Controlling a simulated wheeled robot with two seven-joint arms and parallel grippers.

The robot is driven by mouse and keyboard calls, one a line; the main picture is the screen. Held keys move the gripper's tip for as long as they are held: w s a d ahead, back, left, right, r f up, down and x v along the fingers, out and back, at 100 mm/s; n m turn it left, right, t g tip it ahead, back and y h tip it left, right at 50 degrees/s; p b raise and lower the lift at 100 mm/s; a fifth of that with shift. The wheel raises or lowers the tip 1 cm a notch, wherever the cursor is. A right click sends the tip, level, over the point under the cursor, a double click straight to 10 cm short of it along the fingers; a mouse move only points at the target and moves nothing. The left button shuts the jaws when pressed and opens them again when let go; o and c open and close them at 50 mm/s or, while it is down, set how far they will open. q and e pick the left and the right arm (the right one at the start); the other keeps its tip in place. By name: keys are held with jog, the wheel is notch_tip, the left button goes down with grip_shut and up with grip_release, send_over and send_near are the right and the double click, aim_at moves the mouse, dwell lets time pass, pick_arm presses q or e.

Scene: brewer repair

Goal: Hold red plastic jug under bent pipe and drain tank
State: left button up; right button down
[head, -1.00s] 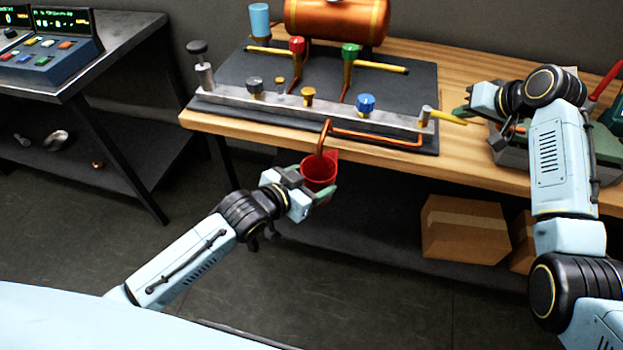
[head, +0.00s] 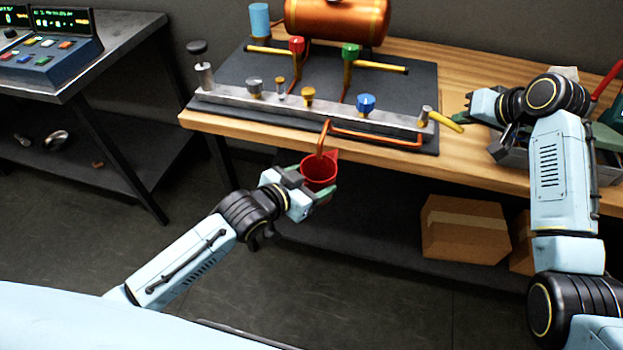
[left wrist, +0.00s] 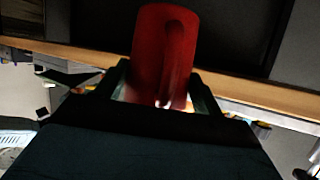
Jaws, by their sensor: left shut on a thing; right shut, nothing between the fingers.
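The red plastic jug (head: 319,174) is held in front of the bench edge, its open top facing up. My left gripper (head: 308,188) is shut on it; the jug also shows between the fingers in the left wrist view (left wrist: 165,58). The bent copper pipe (head: 322,137) comes off the metal bar and its end points down at the jug's mouth. The copper tank (head: 337,20) lies at the back of the bench. My right gripper (head: 467,115) is shut and empty, close to the yellow lever (head: 446,122) at the bar's right end. I cannot tell whether they touch.
The metal bar (head: 310,107) carries several knobs on a dark mat (head: 228,75). Red (head: 296,46) and green (head: 350,51) valves stand behind it. A grey toolbox (head: 512,158) sits at the right. Cardboard boxes (head: 465,228) lie below the bench. The floor in front is clear.

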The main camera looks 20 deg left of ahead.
jog(key=shift+s+a, duration=0.1)
jog(key=shift+s, duration=0.15)
jog(key=shift+s+a, duration=0.15)
jog(key=shift+s, duration=0.25)
jog(key=shift+s+a, duration=0.3)
jog(key=shift+s, duration=0.15)
jog(key=shift+w+d, duration=0.35)
jog(key=shift+w, duration=0.15)
jog(key=shift+r, duration=3.5)
dwell(2.5)
